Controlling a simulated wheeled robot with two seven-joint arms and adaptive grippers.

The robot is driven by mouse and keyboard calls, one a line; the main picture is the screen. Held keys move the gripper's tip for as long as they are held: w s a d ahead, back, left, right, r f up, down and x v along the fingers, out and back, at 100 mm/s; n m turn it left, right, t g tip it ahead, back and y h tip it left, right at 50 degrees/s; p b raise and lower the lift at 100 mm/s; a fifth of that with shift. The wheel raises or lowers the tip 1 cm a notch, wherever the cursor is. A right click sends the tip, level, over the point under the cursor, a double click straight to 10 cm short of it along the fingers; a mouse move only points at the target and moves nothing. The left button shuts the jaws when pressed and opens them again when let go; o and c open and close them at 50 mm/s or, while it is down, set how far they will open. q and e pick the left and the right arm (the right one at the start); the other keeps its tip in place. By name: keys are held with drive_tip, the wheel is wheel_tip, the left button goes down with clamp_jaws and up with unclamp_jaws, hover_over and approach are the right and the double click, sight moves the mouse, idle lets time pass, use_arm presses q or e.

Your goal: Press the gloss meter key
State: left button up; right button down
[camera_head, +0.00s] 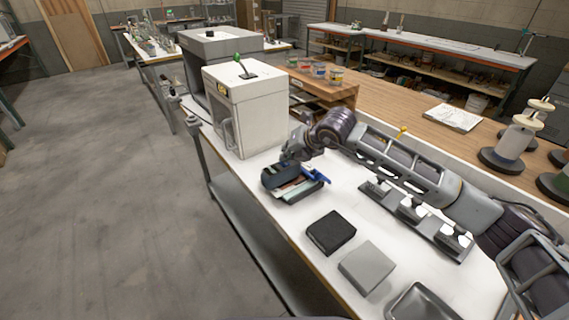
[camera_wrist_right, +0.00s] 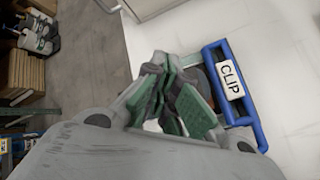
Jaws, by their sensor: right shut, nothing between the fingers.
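My right gripper (camera_head: 291,154) is shut and empty, low over the white table, just behind a dark container (camera_head: 281,178) that holds flat pieces and a blue item (camera_head: 318,175). In the right wrist view the fingers (camera_wrist_right: 172,98) have green pads. A black square block (camera_head: 330,232) and a grey square block (camera_head: 367,266) lie nearer on the table. I cannot tell which thing is the gloss meter, and no key is distinct. My left gripper is out of view.
A white cabinet (camera_head: 252,118) with a handle stands just left of the gripper. My right arm passes over a grey rack with cups (camera_head: 412,214). A dark tray (camera_head: 421,303) lies at the front. The table's left edge is close to the container.

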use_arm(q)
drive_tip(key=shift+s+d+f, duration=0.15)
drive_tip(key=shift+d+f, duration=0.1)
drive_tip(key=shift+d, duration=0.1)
use_arm(e)
drive_tip(key=shift+f, duration=0.15)
idle(0.5)
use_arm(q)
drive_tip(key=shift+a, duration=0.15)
use_arm(e)
drive_tip(key=shift+r, duration=0.75)
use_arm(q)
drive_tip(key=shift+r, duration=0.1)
use_arm(e)
drive_tip(key=shift+r, duration=0.1)
